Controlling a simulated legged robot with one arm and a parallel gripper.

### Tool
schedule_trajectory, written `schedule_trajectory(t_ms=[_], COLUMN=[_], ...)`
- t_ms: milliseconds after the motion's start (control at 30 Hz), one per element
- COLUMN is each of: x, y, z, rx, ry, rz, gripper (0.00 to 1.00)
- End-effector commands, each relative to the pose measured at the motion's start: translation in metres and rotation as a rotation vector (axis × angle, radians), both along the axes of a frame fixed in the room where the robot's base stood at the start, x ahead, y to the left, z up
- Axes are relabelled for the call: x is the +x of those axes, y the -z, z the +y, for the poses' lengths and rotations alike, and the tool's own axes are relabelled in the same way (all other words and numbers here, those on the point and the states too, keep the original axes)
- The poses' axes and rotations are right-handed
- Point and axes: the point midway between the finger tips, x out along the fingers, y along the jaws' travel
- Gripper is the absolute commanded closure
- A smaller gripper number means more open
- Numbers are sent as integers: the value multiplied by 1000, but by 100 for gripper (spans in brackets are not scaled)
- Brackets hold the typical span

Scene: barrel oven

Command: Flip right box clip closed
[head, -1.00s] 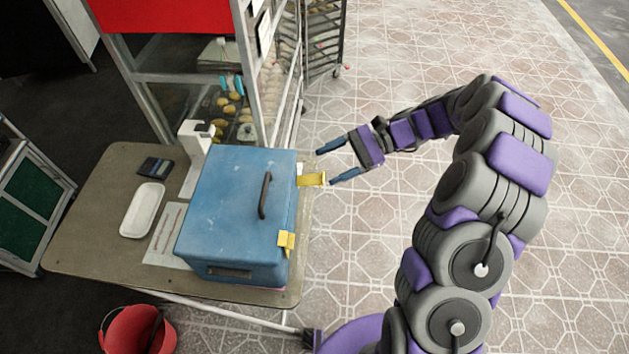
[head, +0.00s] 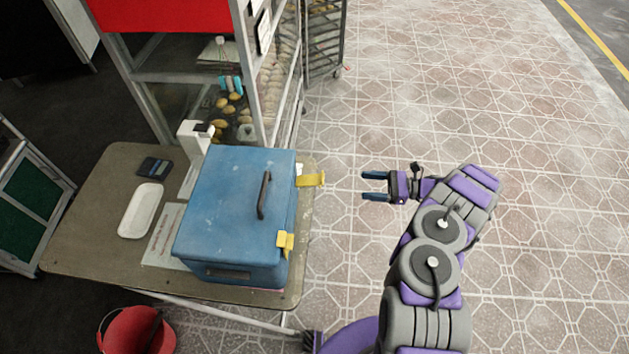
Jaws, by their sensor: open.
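A blue box (head: 225,205) with a black handle (head: 264,196) on its lid stands on the table, lid down. Two yellow clips are on its right side. The far clip (head: 311,180) sticks out to the right, away from the box wall. The near clip (head: 285,242) lies against the box side at the lid seam. My gripper (head: 364,186) is open and empty, pointing left. It is to the right of the far clip, apart from it, over the tiled floor in the picture.
The brown table (head: 95,230) also holds a white tray (head: 141,210), a dark device (head: 155,166), a sheet of paper (head: 158,240) and a white stand (head: 192,165). A glass bread case is behind. A red bucket (head: 137,330) is below. Tiled floor is open at right.

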Motion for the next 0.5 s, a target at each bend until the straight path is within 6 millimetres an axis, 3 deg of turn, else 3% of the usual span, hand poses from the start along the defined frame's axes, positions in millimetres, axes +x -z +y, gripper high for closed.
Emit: schedule_trajectory(t_ms=[167,500], x=[1,1], y=[1,1], z=[14,78], rx=[-1,3], ry=[0,-2], rz=[-1,2], gripper=[30,30])
